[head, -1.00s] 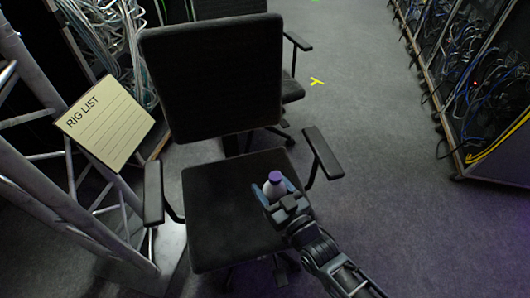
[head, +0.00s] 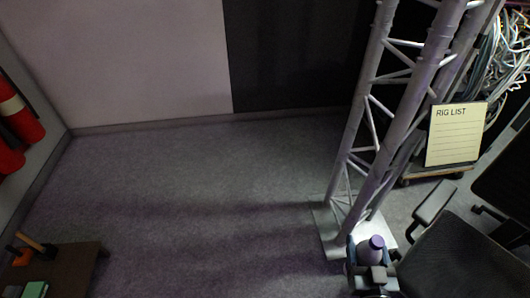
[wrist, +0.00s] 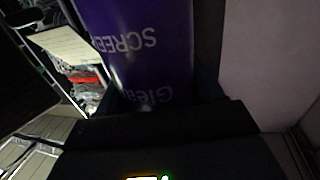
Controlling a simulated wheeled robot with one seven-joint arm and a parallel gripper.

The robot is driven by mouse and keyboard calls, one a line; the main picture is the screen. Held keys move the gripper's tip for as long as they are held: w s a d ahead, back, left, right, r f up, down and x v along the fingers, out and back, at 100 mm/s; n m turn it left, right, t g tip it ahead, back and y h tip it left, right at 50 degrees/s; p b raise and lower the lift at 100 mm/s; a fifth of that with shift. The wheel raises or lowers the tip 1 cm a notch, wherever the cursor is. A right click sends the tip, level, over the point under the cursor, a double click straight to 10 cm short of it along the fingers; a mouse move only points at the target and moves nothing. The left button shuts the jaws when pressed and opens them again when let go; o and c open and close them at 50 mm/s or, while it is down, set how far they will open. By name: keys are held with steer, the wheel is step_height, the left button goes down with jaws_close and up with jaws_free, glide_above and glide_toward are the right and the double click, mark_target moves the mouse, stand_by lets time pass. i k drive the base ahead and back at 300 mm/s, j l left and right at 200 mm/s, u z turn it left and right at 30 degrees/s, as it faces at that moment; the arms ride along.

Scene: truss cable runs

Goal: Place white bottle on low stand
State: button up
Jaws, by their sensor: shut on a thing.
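The white bottle (head: 371,251) with a purple cap is in my gripper (head: 369,262), at the lower right of the head view. My gripper is shut on it and holds it roughly upright, in front of the truss foot. In the wrist view the bottle (wrist: 140,45) fills the top middle, with a purple label and upside-down white lettering; its ends are cut off there. A low dark brown stand (head: 75,277) is at the lower left of the head view, well apart from my gripper and partly out of frame.
Red cylinders (head: 18,115) are at the left wall. A truss (head: 400,110) and a black chair (head: 455,255) are at the right. Open carpet (head: 190,210) lies between.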

mark_target(72, 273)
steer(key=i+j+u, duration=0.1)
steer(key=u, duration=0.3)
steer(key=i+j+u, duration=0.2)
steer(key=u, duration=0.25)
steer(key=i+u, duration=0.15)
steer(key=u, duration=0.25)
steer(key=i+j+u, duration=0.1)
steer(key=u, duration=0.35)
steer(key=i+l+u, duration=0.15)
steer(key=i, duration=0.35)
steer(key=i+l+u, duration=0.2)
steer(key=i, duration=0.25)
steer(key=i+l+u, duration=0.15)
steer(key=i, duration=0.3)
steer(key=l, duration=0.1)
